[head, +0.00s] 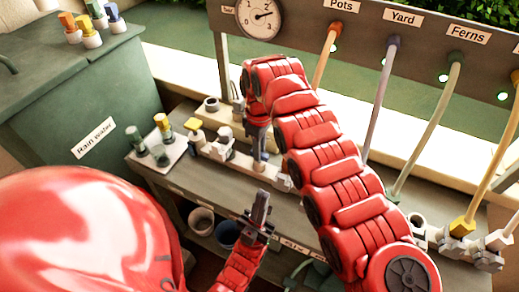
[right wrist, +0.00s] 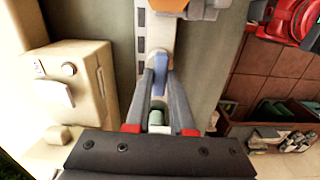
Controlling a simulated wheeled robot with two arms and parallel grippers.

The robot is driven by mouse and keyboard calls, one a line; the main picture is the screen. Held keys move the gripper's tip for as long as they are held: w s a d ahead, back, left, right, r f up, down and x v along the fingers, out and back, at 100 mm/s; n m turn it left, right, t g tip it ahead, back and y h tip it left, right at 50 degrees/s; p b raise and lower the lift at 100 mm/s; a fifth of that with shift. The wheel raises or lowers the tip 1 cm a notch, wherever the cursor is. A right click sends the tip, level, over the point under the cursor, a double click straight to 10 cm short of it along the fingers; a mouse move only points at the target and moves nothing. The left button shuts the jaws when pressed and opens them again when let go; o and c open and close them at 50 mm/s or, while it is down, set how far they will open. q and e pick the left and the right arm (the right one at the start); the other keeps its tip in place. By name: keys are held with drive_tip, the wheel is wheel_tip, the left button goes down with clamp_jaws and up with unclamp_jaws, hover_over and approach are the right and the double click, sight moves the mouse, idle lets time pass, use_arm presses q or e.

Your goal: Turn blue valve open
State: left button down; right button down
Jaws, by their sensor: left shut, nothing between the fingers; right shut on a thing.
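The blue valve handle (right wrist: 161,74) shows in the right wrist view, between the finger ends of my right gripper (right wrist: 160,83), which is shut on it. A pale pipe fitting lies just beyond the handle. In the head view my right gripper (head: 259,160) points down at the bench fittings from the end of the red arm. The handle is hard to make out there. My left gripper (head: 263,200) is shut and empty, pointing up in front of the bench edge, below and apart from the right gripper.
A green tank labelled Rain Water (head: 95,140) stands at left with colored valves on top. More valves (head: 162,127) sit on the bench's left end. A labelled panel (head: 400,25) with a gauge (head: 260,17) and several hoses stands behind. Pots (head: 201,220) sit beneath the bench.

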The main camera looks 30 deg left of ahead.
idle(0.4)
drive_tip(key=c, duration=0.8)
unclamp_jaws()
wheel_tip(320, 180, up, 6)
drive_tip(key=shift+a+f, duration=0.15)
drive_tip(key=shift+f, duration=0.05)
drive_tip(key=shift+r+p, duration=5)
drive_tip(key=shift+r, duration=0.95)
